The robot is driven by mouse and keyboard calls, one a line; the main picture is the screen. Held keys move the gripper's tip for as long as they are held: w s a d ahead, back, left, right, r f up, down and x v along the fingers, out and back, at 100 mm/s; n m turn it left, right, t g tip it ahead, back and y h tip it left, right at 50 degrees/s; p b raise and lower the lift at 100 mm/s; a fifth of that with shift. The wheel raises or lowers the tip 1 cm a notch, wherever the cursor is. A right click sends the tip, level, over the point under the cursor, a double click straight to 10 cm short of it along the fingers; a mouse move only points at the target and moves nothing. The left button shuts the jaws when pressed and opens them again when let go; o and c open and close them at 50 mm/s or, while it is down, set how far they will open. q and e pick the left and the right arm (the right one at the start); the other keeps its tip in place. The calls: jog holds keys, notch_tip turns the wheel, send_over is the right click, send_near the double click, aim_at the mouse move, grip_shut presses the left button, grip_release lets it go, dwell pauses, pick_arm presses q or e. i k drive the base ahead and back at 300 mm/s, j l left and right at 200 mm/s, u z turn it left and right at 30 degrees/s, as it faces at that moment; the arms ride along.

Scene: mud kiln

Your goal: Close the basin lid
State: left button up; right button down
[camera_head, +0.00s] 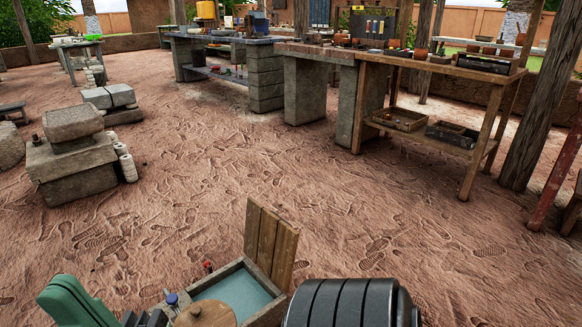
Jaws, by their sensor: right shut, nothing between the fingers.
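The basin (207,291) is at the bottom centre, a wooden-rimmed box with pale blue-green water in it. Its wooden plank lid (271,240) stands open, nearly upright, along the far right side of the basin. My left gripper is not in view.
A round wooden disc (206,315) and a blue-topped item (172,299) are at the basin's near left. A green object (75,302) stands further left. Stone blocks (72,160) and a workbench (430,67) stand beyond. The sandy ground between is clear.

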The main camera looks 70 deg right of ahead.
aim_at(271, 242)
jog(key=k+l, duration=0.1)
jog(key=l, duration=0.5)
jog(key=k+l, duration=0.1)
jog(key=l, duration=0.45)
jog(key=k+l, duration=0.1)
jog(key=l, duration=0.5)
jog(key=k+l, duration=0.1)
jog(key=l, duration=0.5)
jog(key=k+l, duration=0.15)
jog(key=l, duration=0.4)
jog(key=k+l, duration=0.1)
jog(key=l, duration=0.5)
jog(key=k+l, duration=0.55)
jog(key=k, duration=0.15)
jog(key=i+j+u, duration=0.1)
jog(key=j+u, duration=0.25)
jog(key=i+j+u, duration=0.15)
jog(key=u, duration=0.15)
jog(key=j, duration=0.1)
